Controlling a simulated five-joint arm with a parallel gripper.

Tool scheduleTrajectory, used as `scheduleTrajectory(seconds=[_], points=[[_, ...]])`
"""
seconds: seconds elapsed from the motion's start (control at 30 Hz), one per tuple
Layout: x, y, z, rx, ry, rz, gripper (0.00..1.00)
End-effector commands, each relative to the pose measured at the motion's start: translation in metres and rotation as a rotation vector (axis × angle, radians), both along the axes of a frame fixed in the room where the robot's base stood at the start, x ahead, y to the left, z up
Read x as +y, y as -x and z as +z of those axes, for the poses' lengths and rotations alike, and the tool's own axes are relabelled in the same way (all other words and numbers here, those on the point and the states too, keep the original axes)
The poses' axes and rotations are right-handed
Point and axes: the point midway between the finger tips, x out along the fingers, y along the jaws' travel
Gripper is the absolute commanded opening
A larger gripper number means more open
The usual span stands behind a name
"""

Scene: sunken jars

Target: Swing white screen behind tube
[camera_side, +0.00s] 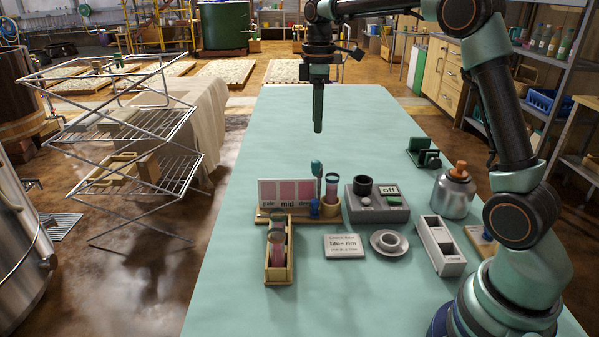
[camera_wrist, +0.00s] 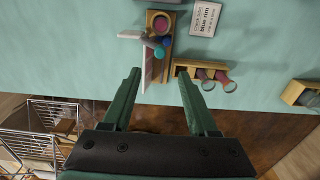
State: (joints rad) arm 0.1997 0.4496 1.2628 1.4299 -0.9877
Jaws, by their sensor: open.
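A white screen (camera_wrist: 130,34) shows in the wrist view as a thin pale strip. It sticks out sideways from near a blue knob (camera_wrist: 167,42), at an angle to the colour card (camera_wrist: 147,66). In the side view it is nearly edge-on; a teal-topped handle (camera_side: 316,168) stands there. A tube with pinkish contents (camera_side: 332,188) stands just right of it in the wooden stand (camera_side: 263,214); it also shows in the wrist view (camera_wrist: 160,24). My gripper (camera_side: 318,130) points down, empty, above and beyond the stand. Its fingers are apart in the wrist view (camera_wrist: 158,76).
A wooden rack (camera_side: 279,277) with tubes stands in front. A label card (camera_side: 345,246), a grey box (camera_side: 377,212) with a black cup, a silver dish (camera_side: 389,243), a white box (camera_side: 440,248) and a metal bottle (camera_side: 454,194) stand right. The table (camera_side: 260,130) behind the stand is clear.

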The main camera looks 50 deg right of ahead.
Motion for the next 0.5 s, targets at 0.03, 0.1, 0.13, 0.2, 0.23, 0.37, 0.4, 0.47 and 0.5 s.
scheduleTrajectory(seconds=[0.03,0.1,0.13,0.2,0.23,0.37,0.4,0.47,0.5], points=[[0.000,0.001,-0.009,0.005,-0.001,0.000,0.59],[0.000,0.001,-0.022,0.005,-0.001,-0.001,0.59],[0.000,0.001,-0.028,0.005,-0.001,-0.001,0.59],[0.000,0.001,-0.042,0.005,-0.001,-0.001,0.59],[0.000,0.001,-0.048,0.006,-0.001,-0.001,0.59],[0.000,0.001,-0.071,0.004,-0.001,-0.002,0.59],[0.001,0.001,-0.078,0.005,-0.001,-0.002,0.59],[0.000,0.001,-0.086,0.002,-0.001,-0.002,0.59],[0.000,0.001,-0.090,0.002,-0.001,-0.002,0.59]])
